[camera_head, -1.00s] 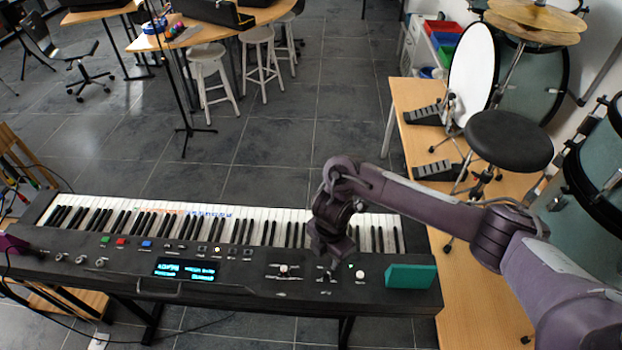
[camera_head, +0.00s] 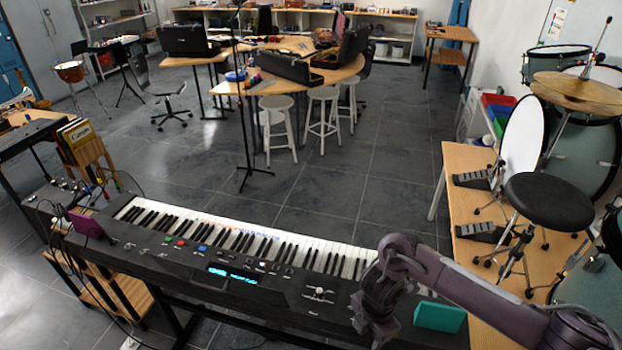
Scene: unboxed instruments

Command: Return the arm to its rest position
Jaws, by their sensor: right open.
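My right arm comes in from the lower right, bent at a joint, with its purple-grey links in front of the keyboard's right end. My right gripper (camera_head: 374,328) points down in front of the right part of the keyboard's control panel. It is open, and I see nothing held in it. Its fingers are dark and small, and I cannot tell its exact height above the panel. The black electronic keyboard (camera_head: 205,262) stands on its stand, its display lit blue. My left gripper is not in view.
A teal block (camera_head: 440,316) sits on the keyboard's right end, close to my right arm, and a purple block (camera_head: 87,224) on its left end. A black drum stool (camera_head: 548,201) and drums stand at the right. Floor beyond the keyboard is open.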

